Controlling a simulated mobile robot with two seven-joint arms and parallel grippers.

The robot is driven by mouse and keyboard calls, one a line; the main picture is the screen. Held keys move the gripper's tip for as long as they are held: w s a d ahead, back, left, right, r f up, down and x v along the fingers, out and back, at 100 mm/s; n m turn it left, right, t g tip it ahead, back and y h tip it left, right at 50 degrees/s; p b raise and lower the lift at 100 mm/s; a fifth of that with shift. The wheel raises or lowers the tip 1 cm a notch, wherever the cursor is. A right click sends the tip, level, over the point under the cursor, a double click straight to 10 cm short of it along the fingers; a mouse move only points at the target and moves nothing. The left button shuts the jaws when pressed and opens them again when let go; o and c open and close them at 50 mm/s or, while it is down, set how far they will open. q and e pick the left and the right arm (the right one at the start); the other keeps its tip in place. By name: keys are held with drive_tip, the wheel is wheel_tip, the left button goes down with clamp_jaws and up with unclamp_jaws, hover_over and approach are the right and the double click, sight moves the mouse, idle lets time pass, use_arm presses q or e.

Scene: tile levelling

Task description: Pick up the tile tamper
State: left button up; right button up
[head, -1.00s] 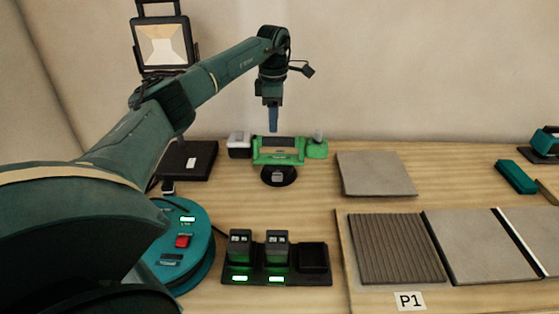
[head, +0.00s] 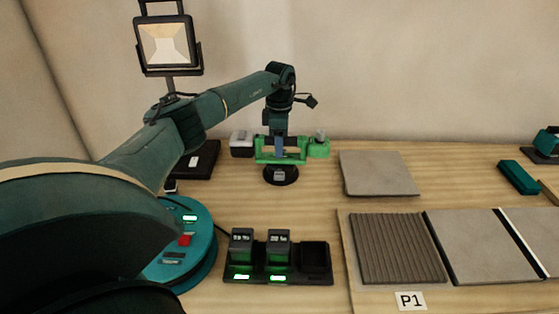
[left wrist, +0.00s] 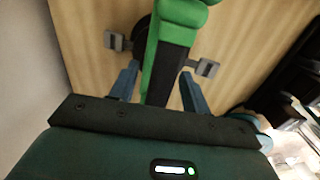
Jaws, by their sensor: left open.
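The tile tamper (head: 264,154) is green with a black round foot and stands at the back of the bench. Its bar with a black grip also shows in the left wrist view (left wrist: 172,55). My left gripper (head: 279,150) is open and points down over the tamper. In the left wrist view my left gripper's blue fingers (left wrist: 160,74) lie on either side of the grip, with visible gaps. The gripper hides part of the tamper in the head view. My right gripper is not in view.
A grey tile (head: 378,173) lies right of the tamper. A charger (head: 290,279) with two batteries stands in front, beside a round teal device (head: 190,262). A work lamp (head: 167,45) stands behind my left arm. Tiles on a board (head: 468,245) fill the front right.

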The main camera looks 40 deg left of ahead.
use_arm(q)
drive_tip(key=shift+f, duration=0.25)
idle(0.3)
clamp_jaws()
drive_tip(key=shift+r, duration=0.1)
idle(0.5)
